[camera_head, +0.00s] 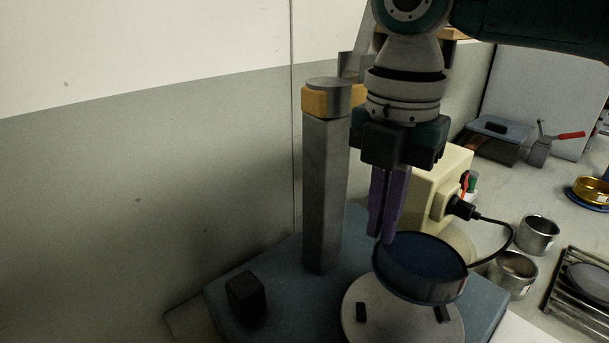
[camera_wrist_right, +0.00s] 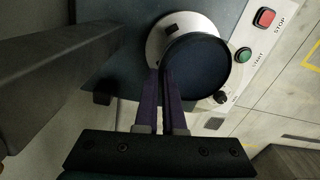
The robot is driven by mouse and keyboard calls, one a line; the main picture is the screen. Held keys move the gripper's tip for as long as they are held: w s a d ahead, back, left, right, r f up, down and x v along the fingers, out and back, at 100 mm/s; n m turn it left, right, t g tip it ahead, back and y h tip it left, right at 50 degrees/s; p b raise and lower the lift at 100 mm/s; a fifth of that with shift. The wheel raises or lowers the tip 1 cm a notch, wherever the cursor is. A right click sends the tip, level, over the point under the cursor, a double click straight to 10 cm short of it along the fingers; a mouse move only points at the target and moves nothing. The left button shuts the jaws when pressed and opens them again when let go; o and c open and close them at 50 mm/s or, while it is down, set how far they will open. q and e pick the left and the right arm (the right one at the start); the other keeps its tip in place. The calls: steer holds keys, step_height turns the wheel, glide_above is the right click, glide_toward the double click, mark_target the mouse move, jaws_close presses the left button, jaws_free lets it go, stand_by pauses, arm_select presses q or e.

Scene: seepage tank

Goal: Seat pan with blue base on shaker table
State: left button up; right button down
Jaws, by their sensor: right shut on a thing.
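The pan with the blue base (camera_head: 420,268) is dark-walled and round, with a blue inside. The pan is over the round pale plate (camera_head: 362,318) of the shaker table (camera_head: 487,300), offset towards the plate's far right side. It looks tilted and seems a little above the plate; contact cannot be told. In the right wrist view the pan (camera_wrist_right: 197,65) covers much of the plate (camera_wrist_right: 160,38). Dark clips (camera_head: 362,312) show on the plate. My left gripper is not in view.
A grey column (camera_head: 324,190) stands on the table's left beside my right gripper. A black block (camera_head: 246,295) sits at front left. A cream box (camera_head: 440,190) with a cable stands behind. Metal cups (camera_head: 538,235) and a gold pan (camera_head: 592,190) lie right.

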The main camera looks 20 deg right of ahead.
steer(key=shift+r+m+p, duration=0.1)
steer(key=shift+m+p, duration=0.2)
steer(key=shift+p, duration=0.4)
step_height(320, 180, down, 6)
steer(key=b, duration=0.3)
steer(key=shift+r+b, duration=0.1)
steer(key=shift+b, duration=0.25)
steer(key=shift+p, duration=0.65)
steer(key=shift+f, duration=0.25)
stand_by(0.5)
steer(key=shift+f+b, duration=0.75)
steer(key=shift+f, duration=0.1)
steer(key=c, duration=0.9)
jaws_free()
steer(key=shift+c, duration=0.2)
